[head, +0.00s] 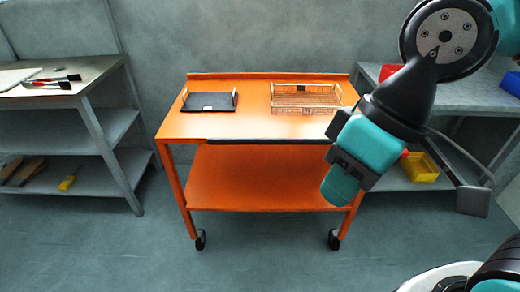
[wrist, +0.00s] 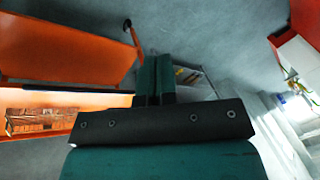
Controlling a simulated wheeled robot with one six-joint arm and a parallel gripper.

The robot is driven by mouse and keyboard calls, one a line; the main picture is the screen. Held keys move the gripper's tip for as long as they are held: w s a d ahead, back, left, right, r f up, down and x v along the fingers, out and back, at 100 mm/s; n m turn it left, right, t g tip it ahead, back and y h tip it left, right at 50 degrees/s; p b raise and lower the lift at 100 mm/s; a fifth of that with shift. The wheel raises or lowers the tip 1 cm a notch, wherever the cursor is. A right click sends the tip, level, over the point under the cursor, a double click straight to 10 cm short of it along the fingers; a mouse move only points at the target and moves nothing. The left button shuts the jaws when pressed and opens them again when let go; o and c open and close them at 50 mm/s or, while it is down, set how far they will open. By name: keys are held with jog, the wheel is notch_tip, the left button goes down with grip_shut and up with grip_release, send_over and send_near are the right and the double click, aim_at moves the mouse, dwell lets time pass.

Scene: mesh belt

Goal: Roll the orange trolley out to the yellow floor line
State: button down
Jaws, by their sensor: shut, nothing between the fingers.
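The orange trolley (head: 265,180) stands against the grey wall, with a flat top, a lower shelf and black castors. A dark bar (head: 265,141) runs along the front edge of its top. My gripper (head: 340,187) hangs in front of the trolley's right side and hides part of its right leg and shelf. I cannot tell whether it touches the trolley. In the wrist view my gripper's fingers (wrist: 154,78) are together with nothing between them, and the trolley (wrist: 65,45) fills the left side. The yellow floor line is not in view.
On the trolley's top are a black tray (head: 209,101) and a wicker basket (head: 306,97). A grey bench (head: 75,90) stands at the left. Another bench at the right holds a yellow bin (head: 419,167) and a blue bin (head: 511,83). The floor before the trolley is clear.

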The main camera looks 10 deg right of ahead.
jog(key=c, duration=1.8)
grip_release()
jog(key=o, duration=0.4)
jog(key=shift+w+f, duration=0.1)
jog(key=shift+f, duration=0.15)
jog(key=shift+c, duration=0.2)
jog(key=o, duration=0.5)
jog(key=w+f+t+b, duration=0.1)
jog(key=w+f+b, duration=0.1)
jog(key=w+f+n+t+b, duration=0.1)
jog(key=w+f+b, duration=0.1)
jog(key=f+b, duration=0.1)
jog(key=w+f+t+b, duration=0.1)
jog(key=f+b, duration=0.2)
jog(key=shift+w+a+n, duration=0.1)
jog(key=shift+w+n, duration=0.3)
jog(key=n+t+h+b, duration=0.1)
jog(key=n+t+b, duration=1)
jog(key=t, duration=0.2)
send_near(274, 143)
jog(key=p+x, duration=0.7)
jog(key=x, duration=0.4)
jog(key=shift+f, duration=0.1)
jog(key=shift+c, duration=0.4)
